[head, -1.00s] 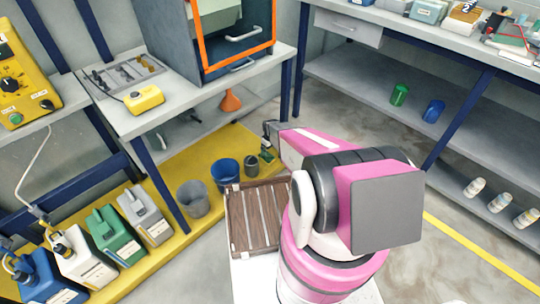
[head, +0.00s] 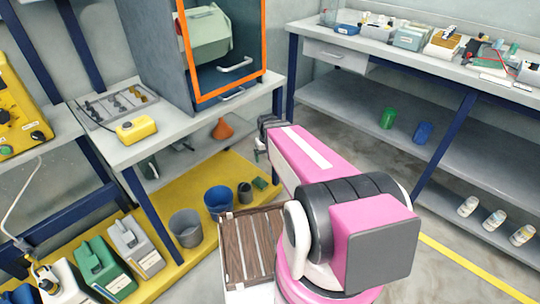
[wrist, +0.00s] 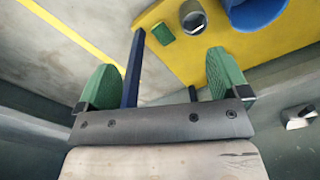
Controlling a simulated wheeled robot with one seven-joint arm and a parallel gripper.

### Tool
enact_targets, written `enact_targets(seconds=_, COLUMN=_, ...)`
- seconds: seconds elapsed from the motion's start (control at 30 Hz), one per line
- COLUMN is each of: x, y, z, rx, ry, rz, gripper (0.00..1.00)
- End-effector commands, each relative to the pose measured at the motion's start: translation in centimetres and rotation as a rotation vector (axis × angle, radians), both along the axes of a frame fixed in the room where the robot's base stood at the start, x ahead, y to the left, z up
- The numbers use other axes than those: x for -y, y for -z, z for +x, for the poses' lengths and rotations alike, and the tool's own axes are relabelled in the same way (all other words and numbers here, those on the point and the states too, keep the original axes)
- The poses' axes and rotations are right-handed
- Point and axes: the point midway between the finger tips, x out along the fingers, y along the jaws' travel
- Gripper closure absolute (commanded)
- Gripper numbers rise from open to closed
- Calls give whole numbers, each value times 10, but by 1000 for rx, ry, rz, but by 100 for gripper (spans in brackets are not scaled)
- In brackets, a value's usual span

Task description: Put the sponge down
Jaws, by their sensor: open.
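The sponge (head: 260,183) is a small green block lying on the yellow platform (head: 190,197), beside a small dark grey cup. In the wrist view the sponge (wrist: 163,33) lies flat near the platform's edge, its yellowish side just showing. My gripper (head: 259,151) is above and apart from the sponge. In the wrist view my gripper (wrist: 164,78) has its two green fingers spread wide, with nothing between them. The sponge is beyond the fingertips.
A dark grey cup (head: 244,194), a blue bucket (head: 218,203) and a grey bucket (head: 186,228) stand in a row on the platform. A brown slatted crate (head: 247,248) is in front. A blue table leg (wrist: 132,70) stands close by.

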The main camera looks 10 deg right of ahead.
Motion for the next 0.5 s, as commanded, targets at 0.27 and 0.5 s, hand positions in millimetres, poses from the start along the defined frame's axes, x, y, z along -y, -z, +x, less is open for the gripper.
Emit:
enact_targets(seconds=0.27, x=-3, y=-59, z=-62, rx=2, ry=117, rz=1, gripper=7)
enact_targets(seconds=0.5, x=-3, y=-62, z=-64, rx=1, ry=129, rz=1, gripper=7)
